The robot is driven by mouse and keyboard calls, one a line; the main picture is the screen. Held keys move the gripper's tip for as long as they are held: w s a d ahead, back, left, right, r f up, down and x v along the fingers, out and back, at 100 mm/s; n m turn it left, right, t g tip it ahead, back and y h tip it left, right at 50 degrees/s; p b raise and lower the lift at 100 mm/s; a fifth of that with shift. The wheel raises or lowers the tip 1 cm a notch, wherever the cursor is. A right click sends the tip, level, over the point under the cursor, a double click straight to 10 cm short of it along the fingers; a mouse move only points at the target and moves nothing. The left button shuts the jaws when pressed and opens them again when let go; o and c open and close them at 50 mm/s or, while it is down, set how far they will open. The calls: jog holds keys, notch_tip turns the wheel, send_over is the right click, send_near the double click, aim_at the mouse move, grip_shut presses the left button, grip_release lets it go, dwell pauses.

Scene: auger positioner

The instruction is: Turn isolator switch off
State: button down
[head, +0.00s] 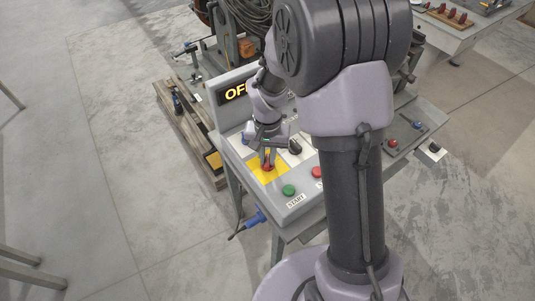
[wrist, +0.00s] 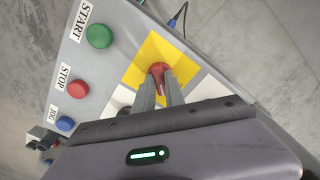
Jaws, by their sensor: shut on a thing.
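The isolator switch is a red knob (head: 268,167) on a yellow square plate (head: 256,163) at the left of the grey control panel (head: 232,150). In the wrist view the red knob (wrist: 159,70) sits between my fingertips, on the yellow plate (wrist: 147,50). My gripper (head: 267,158) reaches down onto the knob, and its two fingers (wrist: 162,82) are shut on it. The fingers partly hide the knob, so its exact angle is hard to tell. A sign (head: 236,92) behind the panel shows lit letters beginning "OF"; my arm hides the rest.
A green START button (head: 288,190) and a red button (head: 317,172) sit beside the yellow plate. The wrist view shows the red STOP button (wrist: 78,88) and blue JOG button (wrist: 65,123). A black knob (head: 295,146) is behind. A blue plug (head: 256,217) hangs at the panel's front.

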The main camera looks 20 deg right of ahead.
aim_at(268, 160)
jog(key=n+p, duration=0.1)
jog(key=n, duration=0.3)
jog(key=shift+r+n, duration=0.1)
jog(key=shift+n, duration=0.2)
jog(key=shift+n+p, duration=0.8)
jog(key=shift+n, duration=1)
jog(key=c, duration=1.4)
grip_release()
notch_tip(268, 160, up, 17)
jog(key=p, duration=0.5)
jog(key=shift+r, duration=0.15)
